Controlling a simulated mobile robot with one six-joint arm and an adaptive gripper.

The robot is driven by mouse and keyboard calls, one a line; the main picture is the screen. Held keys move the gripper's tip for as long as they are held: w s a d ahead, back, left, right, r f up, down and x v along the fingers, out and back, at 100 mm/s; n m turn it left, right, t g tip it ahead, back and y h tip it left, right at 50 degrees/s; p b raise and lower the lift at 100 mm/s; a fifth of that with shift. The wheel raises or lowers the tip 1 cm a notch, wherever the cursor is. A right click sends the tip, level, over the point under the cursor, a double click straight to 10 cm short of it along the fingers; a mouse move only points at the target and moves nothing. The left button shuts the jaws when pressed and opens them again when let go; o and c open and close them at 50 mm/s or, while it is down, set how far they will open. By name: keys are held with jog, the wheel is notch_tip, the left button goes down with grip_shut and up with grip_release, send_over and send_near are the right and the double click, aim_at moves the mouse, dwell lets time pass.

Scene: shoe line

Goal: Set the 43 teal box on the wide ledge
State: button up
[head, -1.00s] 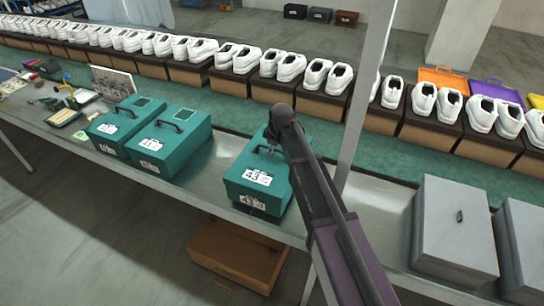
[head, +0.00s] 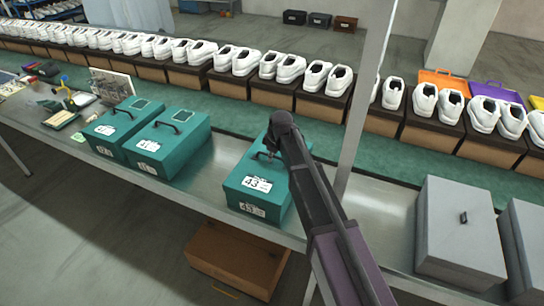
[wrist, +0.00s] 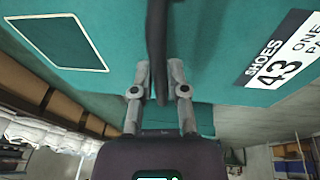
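The 43 teal box (head: 236,188) stands at the front of the grey metal bench in the head view, with white 43 labels on its lid and front. In the wrist view its teal lid (wrist: 215,45) fills the upper part, with a "SHOES 43" label at right. My gripper (wrist: 160,75) is at the dark handle (wrist: 157,30) on the lid; its two fingers lie close on both sides and look shut on it. In the head view my arm hides part of the box's right side. I cannot make out which surface is the wide ledge.
Two other teal boxes (head: 183,148) stand to the left on the bench (head: 215,175). Grey boxes (head: 452,230) stand to the right. White shoes on brown boxes line the green belt (head: 228,120) behind. A grey post (head: 362,105) rises close to my arm. A brown carton (head: 225,255) sits below.

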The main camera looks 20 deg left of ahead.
jog(key=shift+o, duration=1.2)
jog(key=shift+r, duration=0.15)
jog(key=p+v, duration=1.1)
jog(key=v, duration=0.1)
jog(key=shift+p, duration=0.35)
jog(key=shift+s, duration=0.1)
